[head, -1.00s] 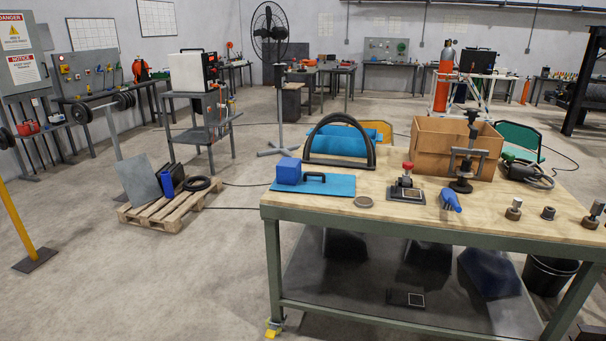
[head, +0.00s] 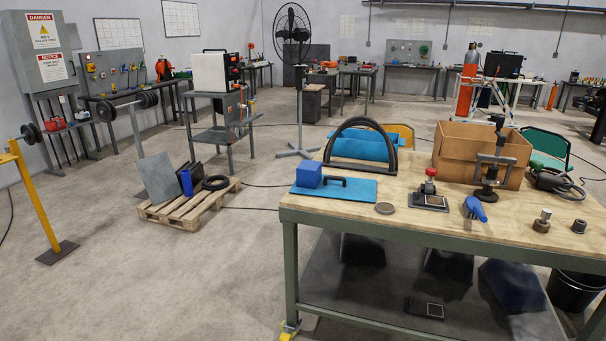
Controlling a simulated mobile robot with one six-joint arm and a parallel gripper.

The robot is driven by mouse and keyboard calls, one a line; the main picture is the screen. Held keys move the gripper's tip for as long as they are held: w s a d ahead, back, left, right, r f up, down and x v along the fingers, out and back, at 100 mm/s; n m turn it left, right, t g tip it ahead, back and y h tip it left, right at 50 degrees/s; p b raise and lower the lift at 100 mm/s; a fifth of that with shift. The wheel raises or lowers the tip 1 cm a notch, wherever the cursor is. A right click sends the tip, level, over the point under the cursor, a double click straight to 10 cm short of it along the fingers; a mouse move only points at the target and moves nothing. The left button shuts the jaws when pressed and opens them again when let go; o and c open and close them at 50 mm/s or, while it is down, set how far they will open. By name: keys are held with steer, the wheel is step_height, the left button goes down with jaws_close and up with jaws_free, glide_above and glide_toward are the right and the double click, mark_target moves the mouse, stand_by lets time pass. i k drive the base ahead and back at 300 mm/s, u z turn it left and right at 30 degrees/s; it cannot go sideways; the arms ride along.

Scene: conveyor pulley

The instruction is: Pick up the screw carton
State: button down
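No box here carries a readable screw label, so I cannot tell for sure which one is the screw carton. A small blue box (head: 308,175) sits at the left end of the workbench top (head: 345,206), by a blue flat plate with a black handle (head: 340,188). A larger open brown carton (head: 455,150) stands at the back right of the bench, partly behind a dark metal clamp (head: 492,165); its inside is mostly hidden. My gripper is not in view.
A black arch (head: 345,132) stands behind the blue plate. A red-knobbed tool (head: 430,182), a blue-handled tool (head: 475,208) and metal fittings (head: 543,220) lie along the front. A pallet (head: 188,205) stands left on the floor. Open floor lies between pallet and bench.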

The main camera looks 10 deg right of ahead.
mark_target(309, 172)
steer(key=i, duration=0.85)
steer(key=z, duration=0.35)
steer(key=k, duration=0.2)
steer(key=u, duration=3.25)
